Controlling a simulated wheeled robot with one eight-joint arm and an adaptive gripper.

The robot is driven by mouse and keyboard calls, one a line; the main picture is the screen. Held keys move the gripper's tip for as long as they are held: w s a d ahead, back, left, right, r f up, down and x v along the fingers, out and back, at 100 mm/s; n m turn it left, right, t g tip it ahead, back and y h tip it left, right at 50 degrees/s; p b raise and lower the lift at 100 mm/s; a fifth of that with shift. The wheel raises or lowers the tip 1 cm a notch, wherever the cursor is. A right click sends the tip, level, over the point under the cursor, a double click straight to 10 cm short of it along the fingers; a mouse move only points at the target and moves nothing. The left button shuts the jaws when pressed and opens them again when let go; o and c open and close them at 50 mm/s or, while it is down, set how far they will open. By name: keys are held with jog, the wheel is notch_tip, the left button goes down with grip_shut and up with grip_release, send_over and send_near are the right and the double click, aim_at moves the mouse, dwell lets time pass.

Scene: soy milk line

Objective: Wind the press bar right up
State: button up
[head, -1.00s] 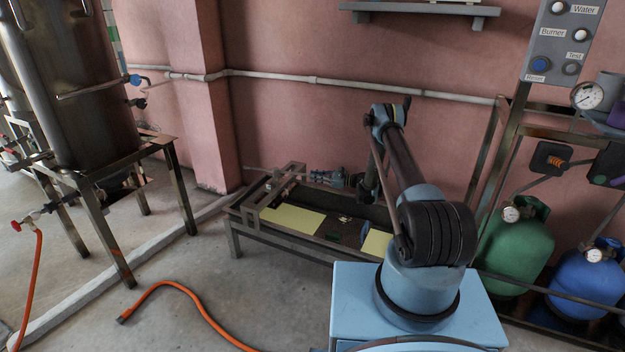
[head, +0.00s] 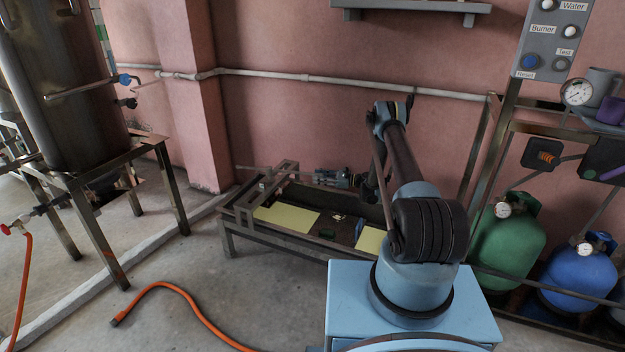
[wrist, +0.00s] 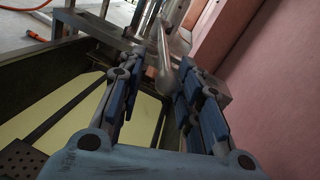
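The press (head: 285,180) is a metal frame across the left part of a long low trough by the pink wall. In the wrist view its frame (wrist: 100,27) is at the top, and a grey metal bar (wrist: 164,58), seemingly the press bar, points toward me. My gripper (head: 318,178) reaches left over the trough toward the press. In the wrist view its blue-padded fingers (wrist: 158,80) are apart, with the bar's near end showing in the gap between them. I see no contact with the bar, and its depth against the fingertips is unclear.
The trough (head: 228,222) holds pale yellow sheets (head: 287,219). The pink wall (wrist: 275,70) is close on the gripper's right. An orange hose (head: 190,300) lies on the floor. Green (head: 507,245) and blue (head: 578,280) gas bottles stand at right; a steel tank (head: 60,80) is at left.

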jog(key=d, duration=0.7)
jog(key=shift+s, duration=0.45)
jog(key=shift+c, duration=0.2)
